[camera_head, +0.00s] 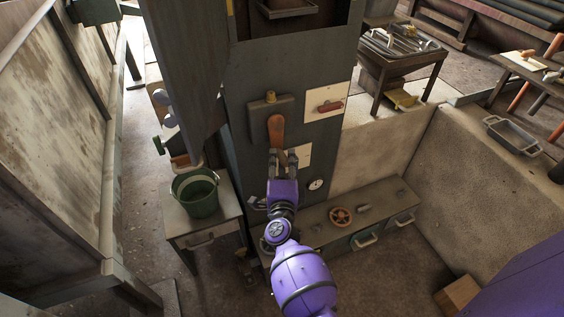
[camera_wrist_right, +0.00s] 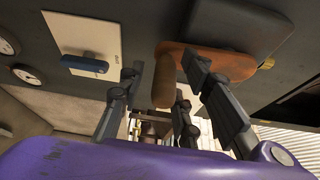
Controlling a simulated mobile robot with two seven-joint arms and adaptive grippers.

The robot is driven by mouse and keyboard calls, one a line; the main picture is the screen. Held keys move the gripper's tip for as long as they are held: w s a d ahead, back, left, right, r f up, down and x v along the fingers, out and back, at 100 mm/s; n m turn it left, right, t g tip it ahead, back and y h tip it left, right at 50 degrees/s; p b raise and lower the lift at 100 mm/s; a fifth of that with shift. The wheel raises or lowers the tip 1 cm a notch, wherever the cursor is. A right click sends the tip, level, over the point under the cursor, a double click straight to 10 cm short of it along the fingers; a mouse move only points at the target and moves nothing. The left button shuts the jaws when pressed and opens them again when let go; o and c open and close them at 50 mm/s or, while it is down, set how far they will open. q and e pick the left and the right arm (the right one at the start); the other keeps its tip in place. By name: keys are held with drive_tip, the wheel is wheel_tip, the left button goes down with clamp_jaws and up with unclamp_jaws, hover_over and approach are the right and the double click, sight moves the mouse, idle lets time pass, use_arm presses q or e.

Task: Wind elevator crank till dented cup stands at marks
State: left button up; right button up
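The crank is on the front of the tall dark elevator housing (camera_head: 300,70). Its orange-brown arm (camera_head: 276,130) hangs down from a dark box with a brass knob (camera_head: 270,98). In the right wrist view the crank's arm (camera_wrist_right: 232,64) carries a wooden grip (camera_wrist_right: 164,82). My right gripper (camera_head: 283,158) is at the crank's lower end. Its fingers (camera_wrist_right: 160,100) stand apart on either side of the grip, with a visible gap on one side. A dark tray-like ledge (camera_head: 287,9) shows in the housing opening at the top. I cannot make out the dented cup or marks. My left gripper is not in view.
A pale plate with a red handle (camera_head: 329,106) is right of the crank. Another plate has a blue handle (camera_wrist_right: 84,64). A green bucket (camera_head: 197,193) stands on a small table at left. A low bench with an orange handwheel (camera_head: 341,216) runs below the housing.

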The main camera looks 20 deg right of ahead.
drive_tip(key=v, duration=1.1)
drive_tip(key=shift+s+a, duration=0.2)
drive_tip(key=shift+s, duration=0.1)
